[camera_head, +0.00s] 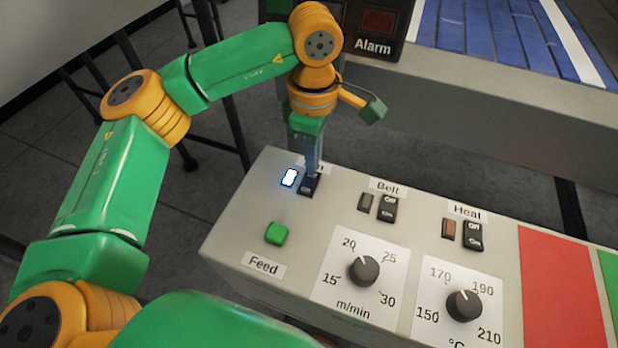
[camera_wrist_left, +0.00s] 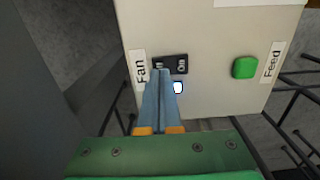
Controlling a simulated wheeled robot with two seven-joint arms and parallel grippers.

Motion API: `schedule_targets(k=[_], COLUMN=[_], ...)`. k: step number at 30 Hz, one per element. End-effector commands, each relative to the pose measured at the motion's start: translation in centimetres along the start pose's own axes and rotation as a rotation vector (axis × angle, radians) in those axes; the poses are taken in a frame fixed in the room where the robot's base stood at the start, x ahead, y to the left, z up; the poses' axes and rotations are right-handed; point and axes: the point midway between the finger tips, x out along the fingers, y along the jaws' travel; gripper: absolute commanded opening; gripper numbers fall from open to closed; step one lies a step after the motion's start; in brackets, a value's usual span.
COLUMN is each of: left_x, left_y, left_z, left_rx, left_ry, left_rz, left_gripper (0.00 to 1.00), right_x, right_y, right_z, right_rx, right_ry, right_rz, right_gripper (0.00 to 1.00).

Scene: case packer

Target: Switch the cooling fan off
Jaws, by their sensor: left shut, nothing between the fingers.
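The fan switch (camera_head: 309,186) is a dark rocker at the far left end of the grey control panel. A lamp (camera_head: 289,177) beside it glows white. My left gripper (camera_head: 311,172) points down over the switch, its fingers shut and empty, and hides part of it and of the Fan label. In the left wrist view the fingertips (camera_wrist_left: 160,72) overlap the Off half of the fan switch (camera_wrist_left: 181,64), while the On half stays clear. The lit lamp (camera_wrist_left: 178,87) shows just beside the fingers. I cannot tell for sure whether the tips touch the rocker. My right gripper is not in view.
The panel also holds a green Feed button (camera_head: 277,233), a Belt switch (camera_head: 387,208), a Heat switch (camera_head: 473,235), a speed knob (camera_head: 364,271) and a temperature knob (camera_head: 464,305). An Alarm box (camera_head: 376,30) and a blue conveyor (camera_head: 500,40) stand behind.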

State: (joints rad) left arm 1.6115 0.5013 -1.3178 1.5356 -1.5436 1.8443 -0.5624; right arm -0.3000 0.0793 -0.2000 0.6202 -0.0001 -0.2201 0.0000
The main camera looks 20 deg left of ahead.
Motion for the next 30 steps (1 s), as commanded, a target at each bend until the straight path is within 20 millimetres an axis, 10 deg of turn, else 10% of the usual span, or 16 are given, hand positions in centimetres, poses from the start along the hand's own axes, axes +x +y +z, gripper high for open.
schedule_targets(k=[30], left_x=[0.89], left_y=[0.00], left_z=[0.00], left_rx=[0.000], left_ry=[0.000], left_rz=[0.000], left_gripper=[0.00], right_x=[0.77], right_y=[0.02], right_z=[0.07], right_rx=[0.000], right_ry=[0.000], right_rz=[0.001], right_gripper=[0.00])
